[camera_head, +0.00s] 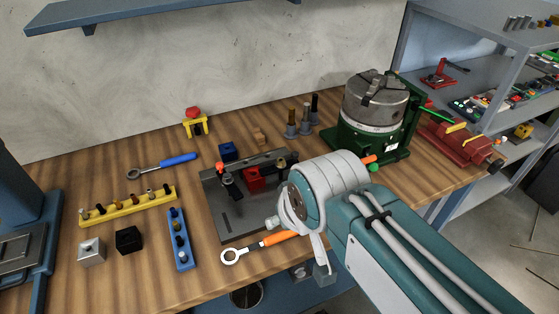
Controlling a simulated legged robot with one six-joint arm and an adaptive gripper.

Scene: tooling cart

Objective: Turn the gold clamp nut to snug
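I cannot make out a gold clamp nut for certain at this size. A dark fixture plate (232,212) lies mid-bench, with a raised back rail, a red block (255,178) and a black clamp (229,180) with a red-orange tip. The right part of the plate is hidden behind my arm. A ring-ended wrench with an orange handle (280,237) lies along the front of the plate, its far end close to my arm. The pale joint of my arm fills the middle right; my gripper's fingertips do not show.
A green-based chuck (374,102) and a red vise (462,148) stand at the right. A blue-handled wrench (178,159), a yellow rack (127,206), a blue rack (180,238) and two small blocks lie left. Bare bench lies between them. A blue shelf (160,12) hangs above.

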